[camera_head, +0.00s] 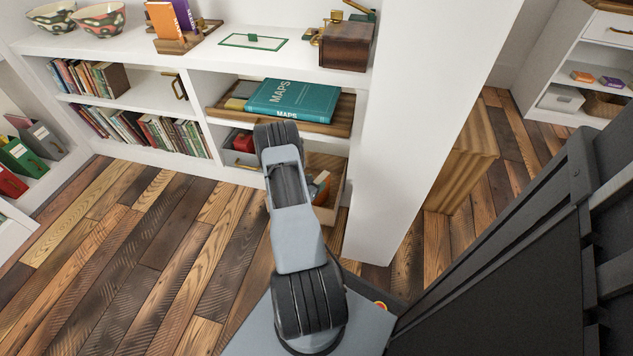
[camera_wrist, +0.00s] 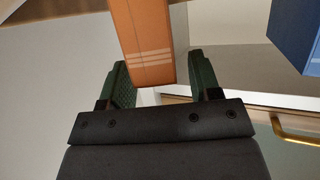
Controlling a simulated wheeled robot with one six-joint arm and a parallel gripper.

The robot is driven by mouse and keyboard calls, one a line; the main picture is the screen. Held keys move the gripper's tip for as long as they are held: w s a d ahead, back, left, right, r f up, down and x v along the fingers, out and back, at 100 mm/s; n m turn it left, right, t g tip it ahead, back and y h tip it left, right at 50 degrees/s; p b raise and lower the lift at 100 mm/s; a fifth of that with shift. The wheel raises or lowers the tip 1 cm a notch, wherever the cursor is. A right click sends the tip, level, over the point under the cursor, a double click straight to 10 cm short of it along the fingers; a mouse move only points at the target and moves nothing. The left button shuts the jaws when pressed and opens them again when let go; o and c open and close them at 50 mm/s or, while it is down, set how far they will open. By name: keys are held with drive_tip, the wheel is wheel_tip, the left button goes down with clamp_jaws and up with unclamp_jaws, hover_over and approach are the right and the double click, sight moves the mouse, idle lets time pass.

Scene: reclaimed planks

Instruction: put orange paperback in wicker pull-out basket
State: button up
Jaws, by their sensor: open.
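In the wrist view an orange paperback (camera_wrist: 146,40) with pale stripes on its spine stands between the two green fingers of my gripper (camera_wrist: 157,65). The fingers are open, with a visible gap on the right side of the book. My gripper is hidden behind my arm in the head view. There, one orange book (camera_head: 164,22) stands on the white shelf top, and another orange book (camera_head: 583,76) lies on the far right shelf. A brown wicker-like basket (camera_head: 606,106) sits low in the far right unit.
A blue box-like thing (camera_wrist: 297,32) stands close right of my gripper, above a brass handle (camera_wrist: 292,131). A pulled-out tan container (camera_head: 337,192) is partly behind my arm. A white pillar (camera_head: 410,120) stands at the right. The plank floor (camera_head: 140,240) is clear at left.

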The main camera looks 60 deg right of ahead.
drive_tip(key=s+p+v, duration=0.1)
drive_tip(key=p+v, duration=0.2)
drive_tip(key=v, duration=0.8)
drive_tip(key=w+a+r+n+t+y, duration=0.2)
drive_tip(key=w+a+r+t, duration=0.15)
drive_tip(key=w, duration=0.35)
drive_tip(key=w+a+r+n+t+y, duration=0.1)
drive_tip(key=w+a+r+t+y, duration=0.1)
drive_tip(key=w+r, duration=0.35)
drive_tip(key=w+a+r+n+t+y, duration=0.3)
drive_tip(key=w+a+r+n+y, duration=0.15)
drive_tip(key=a+r, duration=0.45)
drive_tip(key=s+a+r+n+y, duration=0.2)
drive_tip(key=a+r+n, duration=0.15)
drive_tip(key=a, duration=0.35)
drive_tip(key=s+a+r+n+y, duration=0.25)
drive_tip(key=a+r, duration=0.25)
drive_tip(key=a, duration=0.3)
drive_tip(key=s+a+r+n+g, duration=0.2)
drive_tip(key=s+r, duration=0.1)
drive_tip(key=s, duration=0.4)
drive_tip(key=s+a+r+n+g, duration=0.2)
drive_tip(key=s+n, duration=0.1)
drive_tip(key=s, duration=0.4)
drive_tip(key=shift+s+r+g, duration=0.2)
drive_tip(key=shift+r+g, duration=0.15)
drive_tip(key=shift+a+n, duration=0.15)
drive_tip(key=shift+n, duration=0.1)
